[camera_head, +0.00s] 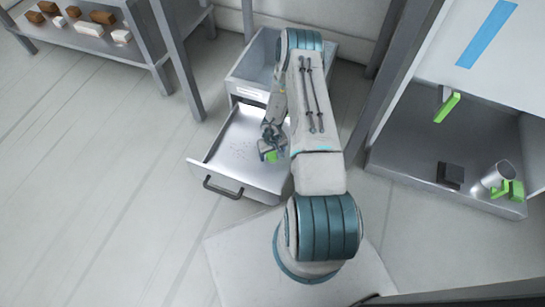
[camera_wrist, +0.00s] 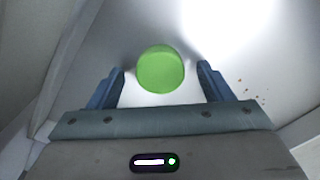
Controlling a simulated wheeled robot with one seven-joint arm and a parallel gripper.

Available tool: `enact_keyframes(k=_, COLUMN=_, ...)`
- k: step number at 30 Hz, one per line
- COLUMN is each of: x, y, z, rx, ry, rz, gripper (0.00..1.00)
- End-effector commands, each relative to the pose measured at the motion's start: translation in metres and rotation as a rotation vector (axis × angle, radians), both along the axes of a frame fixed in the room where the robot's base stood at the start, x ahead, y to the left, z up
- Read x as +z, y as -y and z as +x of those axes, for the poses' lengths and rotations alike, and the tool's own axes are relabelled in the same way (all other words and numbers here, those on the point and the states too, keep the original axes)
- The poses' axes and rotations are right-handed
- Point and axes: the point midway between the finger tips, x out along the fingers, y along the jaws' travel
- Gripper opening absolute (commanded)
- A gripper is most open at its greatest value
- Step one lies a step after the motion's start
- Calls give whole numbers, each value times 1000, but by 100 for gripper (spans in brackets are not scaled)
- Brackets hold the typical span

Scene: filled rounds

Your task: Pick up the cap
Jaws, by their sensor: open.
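The cap looks like a round green disc (camera_wrist: 161,70) in the wrist view, lying on the pale metal floor of an open drawer. In the head view a small green patch of it (camera_head: 271,156) shows beside my gripper (camera_head: 268,141). The drawer (camera_head: 229,150) is pulled out and has a dark handle. In the wrist view my gripper (camera_wrist: 161,86) has its two blue fingers spread, one on each side of the cap, with visible gaps. The fingers hold nothing. How high they are above the drawer floor I cannot tell.
The drawer walls stand close around my gripper. To the right, a grey shelf (camera_head: 400,155) holds a dark block (camera_head: 450,175), a metal cup (camera_head: 497,174) and green pieces. A rack (camera_head: 100,45) with brown and white blocks is at upper left.

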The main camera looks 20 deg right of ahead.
Motion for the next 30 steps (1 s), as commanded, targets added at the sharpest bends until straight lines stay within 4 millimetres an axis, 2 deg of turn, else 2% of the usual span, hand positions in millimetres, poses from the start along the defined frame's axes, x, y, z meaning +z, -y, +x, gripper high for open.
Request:
enact_keyframes(k=3, x=1, y=0, z=0, rx=0, ry=0, rz=0, gripper=73)
enact_keyframes(k=4, x=1, y=0, z=0, rx=0, ry=0, rz=0, gripper=70)
enact_keyframes(k=9, x=1, y=0, z=0, rx=0, ry=0, rz=0, gripper=25)
enact_keyframes(k=22, x=7, y=0, z=0, rx=-1, ry=0, rz=1, gripper=25)
enact_keyframes(k=26, x=19, y=0, z=0, rx=0, ry=0, rz=0, gripper=25)
enact_keyframes(k=30, x=42, y=0, z=0, rx=-2, ry=1, rz=1, gripper=25)
